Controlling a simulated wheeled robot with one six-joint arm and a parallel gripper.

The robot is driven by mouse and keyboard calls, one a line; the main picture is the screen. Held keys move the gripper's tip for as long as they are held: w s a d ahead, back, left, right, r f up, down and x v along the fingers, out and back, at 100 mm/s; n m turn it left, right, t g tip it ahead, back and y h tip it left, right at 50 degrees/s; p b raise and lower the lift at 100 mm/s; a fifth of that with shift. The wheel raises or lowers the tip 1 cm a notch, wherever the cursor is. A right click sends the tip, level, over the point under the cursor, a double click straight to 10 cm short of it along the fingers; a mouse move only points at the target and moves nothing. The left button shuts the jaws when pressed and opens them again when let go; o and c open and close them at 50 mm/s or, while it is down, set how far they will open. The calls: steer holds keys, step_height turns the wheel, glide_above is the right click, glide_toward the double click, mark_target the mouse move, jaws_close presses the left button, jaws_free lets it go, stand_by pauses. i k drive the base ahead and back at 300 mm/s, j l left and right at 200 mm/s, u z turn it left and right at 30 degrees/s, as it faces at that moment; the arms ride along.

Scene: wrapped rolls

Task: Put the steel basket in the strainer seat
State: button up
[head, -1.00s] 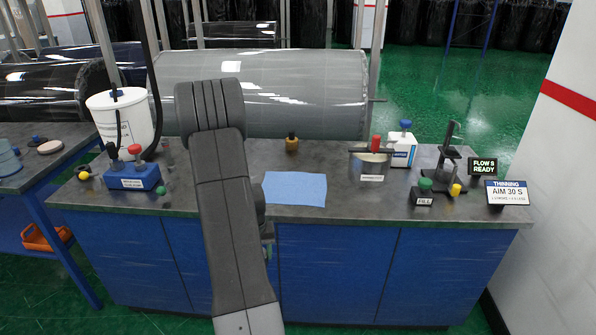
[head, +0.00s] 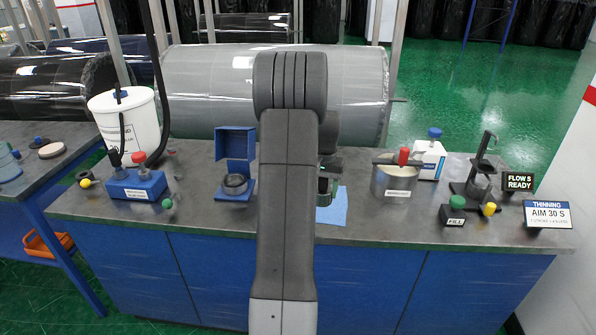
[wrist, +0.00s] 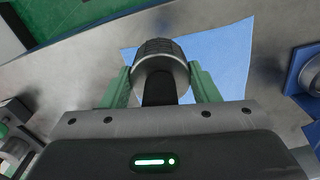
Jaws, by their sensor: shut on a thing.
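My gripper (wrist: 163,88) is shut on the steel basket (wrist: 160,60), a dark mesh cylinder with a bright steel rim, over a blue cloth in the wrist view. In the head view my gripper (head: 325,187) is mostly hidden behind my arm, and I cannot make out the basket there. A blue holder with a raised lid (head: 235,165) stands left of my arm; a round dark steel ring sits in its base. It looks like the strainer seat. In the wrist view this holder (wrist: 296,84) is at the right edge, apart from the basket.
The blue cloth (head: 338,207) lies on the grey bench (head: 210,221). To its right are a steel pot (head: 394,181), a white bottle (head: 430,160) and a small stand (head: 478,185). A blue block with knobs (head: 137,185) and a white bucket (head: 124,125) are left.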

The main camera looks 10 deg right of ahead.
mark_target(235, 180)
steer(key=i, duration=1.05)
